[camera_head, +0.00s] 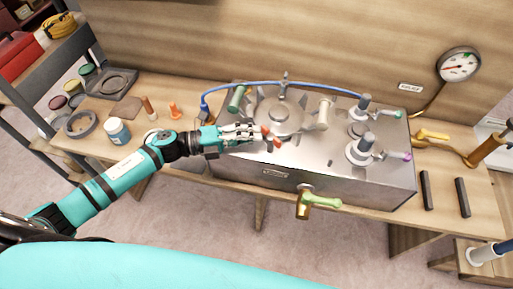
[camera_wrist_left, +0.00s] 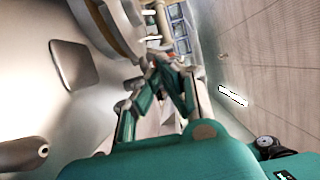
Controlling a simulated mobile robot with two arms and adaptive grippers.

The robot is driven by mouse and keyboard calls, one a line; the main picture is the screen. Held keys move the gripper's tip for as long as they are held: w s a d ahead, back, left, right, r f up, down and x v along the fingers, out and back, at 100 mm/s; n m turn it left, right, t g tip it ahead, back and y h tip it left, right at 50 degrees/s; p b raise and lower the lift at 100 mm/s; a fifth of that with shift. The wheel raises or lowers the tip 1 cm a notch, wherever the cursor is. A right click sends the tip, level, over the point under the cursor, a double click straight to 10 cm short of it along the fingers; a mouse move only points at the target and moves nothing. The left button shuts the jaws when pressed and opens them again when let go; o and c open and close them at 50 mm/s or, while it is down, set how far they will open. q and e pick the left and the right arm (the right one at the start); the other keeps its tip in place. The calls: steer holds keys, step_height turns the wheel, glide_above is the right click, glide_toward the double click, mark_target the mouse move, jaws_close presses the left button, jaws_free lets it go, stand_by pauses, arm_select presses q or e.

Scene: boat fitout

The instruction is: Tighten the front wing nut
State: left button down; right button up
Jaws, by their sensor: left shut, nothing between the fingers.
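The front wing nut (camera_head: 272,141), with red-orange wings, sits at the front of the round hatch lid (camera_head: 283,116) on the metal tank (camera_head: 330,170). Similar fasteners stand around the lid: a green one (camera_head: 237,98) at left, a grey one at the back (camera_head: 284,80) and a beige one (camera_head: 323,113) at right. My left gripper (camera_head: 256,133) reaches in from the left, just above the tank top, with its fingertips close beside the red wing nut. Its fingers are shut and empty. In the left wrist view the closed fingers (camera_wrist_left: 168,88) show; whether they touch the nut is unclear. My right gripper is out of view.
A blue hose (camera_head: 270,83) arches behind the lid. Two valve fittings (camera_head: 361,149) stand on the tank's right side. A green-handled tap (camera_head: 318,201) sticks out in front.

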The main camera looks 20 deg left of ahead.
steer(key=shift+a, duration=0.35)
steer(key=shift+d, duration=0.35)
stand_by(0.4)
